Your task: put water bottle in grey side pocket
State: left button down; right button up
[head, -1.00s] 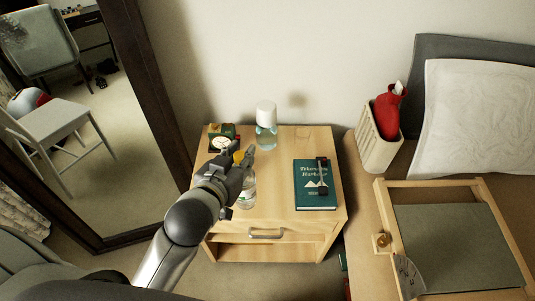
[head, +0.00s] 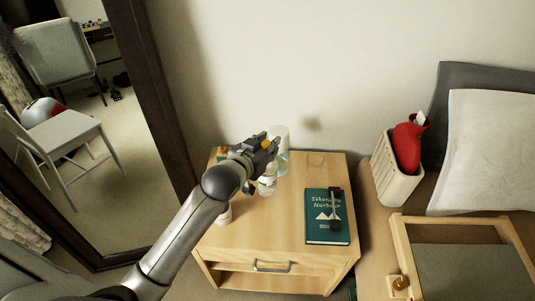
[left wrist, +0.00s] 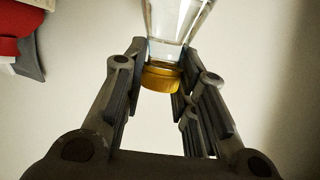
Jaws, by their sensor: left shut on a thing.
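The clear water bottle (head: 267,184) with a yellow cap hangs below my left gripper (head: 266,145) over the nightstand. In the left wrist view my left gripper (left wrist: 158,88) is shut around the bottle near its yellow cap (left wrist: 161,80). The clear body (left wrist: 176,22) extends away from the fingers. I cannot make out a grey side pocket in these views. My right gripper is not in view.
The wooden nightstand (head: 283,228) bears a dark green book (head: 322,222), a white-topped clear vessel (head: 283,160) behind the gripper and a small container (head: 223,214) partly behind my arm. A dark-framed mirror (head: 155,120) stands left. A bin (head: 395,180) holding a red item (head: 407,147) stands right.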

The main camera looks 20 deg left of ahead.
pick_arm(q)
jog(key=w+f, duration=0.2)
jog(key=shift+w+a+f, duration=0.25)
jog(key=shift+a+f, duration=0.1)
jog(key=shift+w+f, duration=0.1)
jog(key=shift+f, duration=1.55)
jog(key=shift+f, duration=0.15)
jog(key=c, duration=1.2)
grip_release()
jog(key=shift+o, duration=0.2)
